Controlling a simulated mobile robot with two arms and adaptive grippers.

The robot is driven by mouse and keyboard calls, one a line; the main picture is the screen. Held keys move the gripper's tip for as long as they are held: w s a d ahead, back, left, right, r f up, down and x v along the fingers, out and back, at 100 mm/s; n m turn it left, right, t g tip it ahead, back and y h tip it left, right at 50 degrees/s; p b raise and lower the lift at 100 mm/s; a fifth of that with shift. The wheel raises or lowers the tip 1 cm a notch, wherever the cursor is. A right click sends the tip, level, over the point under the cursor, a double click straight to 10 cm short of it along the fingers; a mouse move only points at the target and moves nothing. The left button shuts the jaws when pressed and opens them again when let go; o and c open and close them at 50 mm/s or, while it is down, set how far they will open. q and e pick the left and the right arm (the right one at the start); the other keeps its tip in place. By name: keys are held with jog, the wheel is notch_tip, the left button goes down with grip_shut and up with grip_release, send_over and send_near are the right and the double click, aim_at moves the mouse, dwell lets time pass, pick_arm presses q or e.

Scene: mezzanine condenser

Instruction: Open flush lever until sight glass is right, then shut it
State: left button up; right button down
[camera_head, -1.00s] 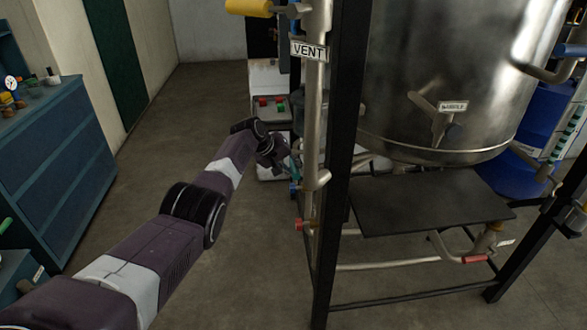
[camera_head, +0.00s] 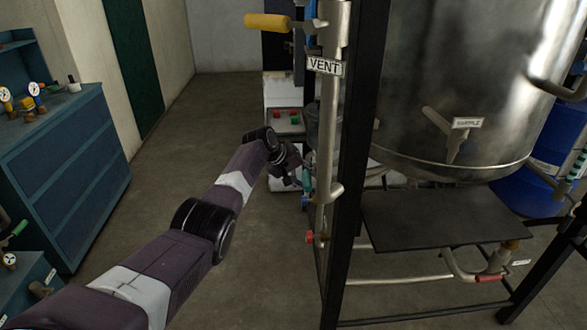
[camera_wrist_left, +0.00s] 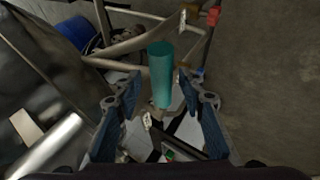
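A teal cylindrical grip (camera_wrist_left: 161,72) stands in the middle of the left wrist view; I cannot read a label on it. My left gripper (camera_wrist_left: 160,85) is open, with a blue-padded finger on each side of the grip and visible gaps to both. In the head view my left gripper (camera_head: 297,172) is small and dark beside the pipework left of the black frame post. A bit of teal (camera_head: 307,181) shows next to it. I cannot clearly make out a sight glass. My right gripper is not in view.
The steel vessel (camera_head: 450,80) hangs in a black frame (camera_head: 356,170). The vertical pipe (camera_head: 331,120) carries a VENT tag (camera_head: 324,66); a yellow handle (camera_head: 268,22) is above, a red valve part (camera_head: 310,237) below. A blue cabinet (camera_head: 65,165) stands left. The floor between is clear.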

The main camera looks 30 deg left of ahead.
pick_arm(q)
jog(key=v, duration=1.1)
dwell(0.5)
